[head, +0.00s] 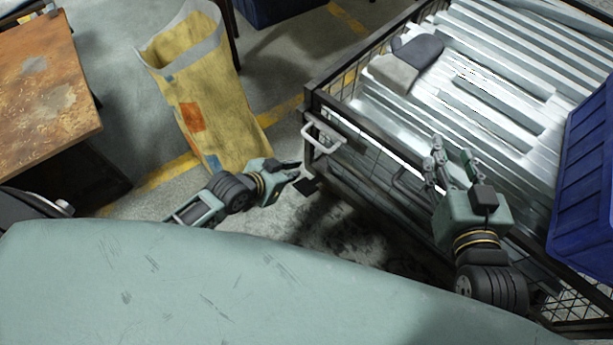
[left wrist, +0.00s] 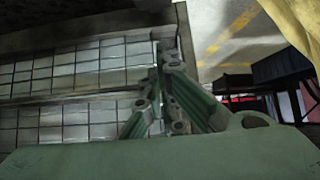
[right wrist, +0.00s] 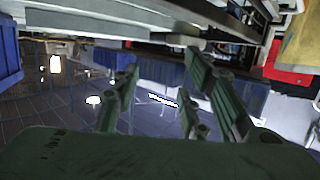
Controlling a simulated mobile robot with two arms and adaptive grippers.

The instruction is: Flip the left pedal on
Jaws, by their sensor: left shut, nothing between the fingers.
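The wire-sided cart (head: 350,118) holds galvanized brackets. A small dark flat piece that looks like the left pedal (head: 308,186) sticks out low at the cart's near left corner, in the head view. Its exact tilt is hard to tell. My left gripper (head: 297,169) is shut and empty, right beside this pedal; I cannot tell whether they touch. Its closed fingers also show in the left wrist view (left wrist: 163,72), in front of the cart's mesh side. My right gripper (head: 452,152) is open and empty over the cart's near rim; its fingers stand apart in the right wrist view (right wrist: 165,85).
A white handle (head: 322,134) is on the cart's left end, just above my left gripper. A yellow bag (head: 215,105) stands left of the cart. Grey and dark blocks (head: 395,72) lie on the brackets. A blue bin (head: 585,170) is at the right.

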